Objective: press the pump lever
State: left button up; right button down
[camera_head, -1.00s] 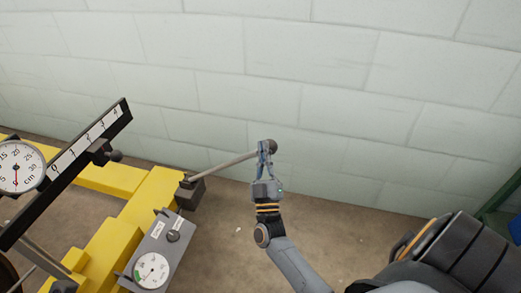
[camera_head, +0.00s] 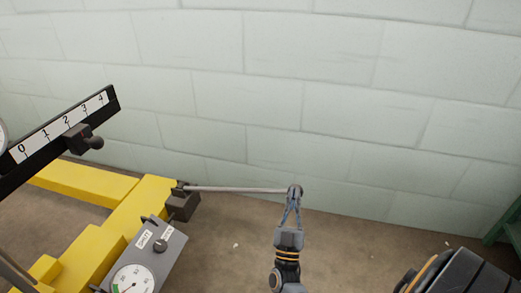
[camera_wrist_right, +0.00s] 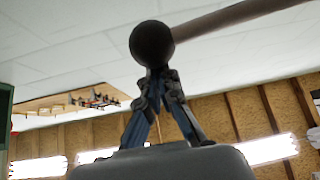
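The pump lever (camera_head: 235,189) is a thin grey rod, almost level in the head view. It runs right from a dark pivot block (camera_head: 183,203) to a dark round knob (camera_head: 296,190). My right gripper (camera_head: 292,197) reaches up from below, its fingers closed together at the lever's knob end. In the right wrist view, the knob (camera_wrist_right: 151,44) covers part of the fingertips (camera_wrist_right: 158,78), and the rod (camera_wrist_right: 232,15) runs off to the upper right. The exact finger contact is hidden. My left gripper is not in view.
A grey pump box with a gauge (camera_head: 134,281) sits beside the yellow frame (camera_head: 85,183). A black scale bar (camera_head: 60,132) with a clamp knob rises at left. A pale block wall (camera_head: 340,80) stands behind. The floor right of the pump is mostly clear.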

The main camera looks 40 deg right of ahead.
jog(key=shift+s+d+f, duration=0.1)
jog(key=shift+d+f, duration=0.1)
jog(key=shift+f, duration=0.35)
jog(key=shift+d+f, duration=0.2)
jog(key=shift+f, duration=0.35)
jog(key=shift+r, duration=0.1)
notch_tip(320, 180, up, 11)
jog(key=shift+a, duration=0.25)
dwell(0.7)
dwell(1.0)
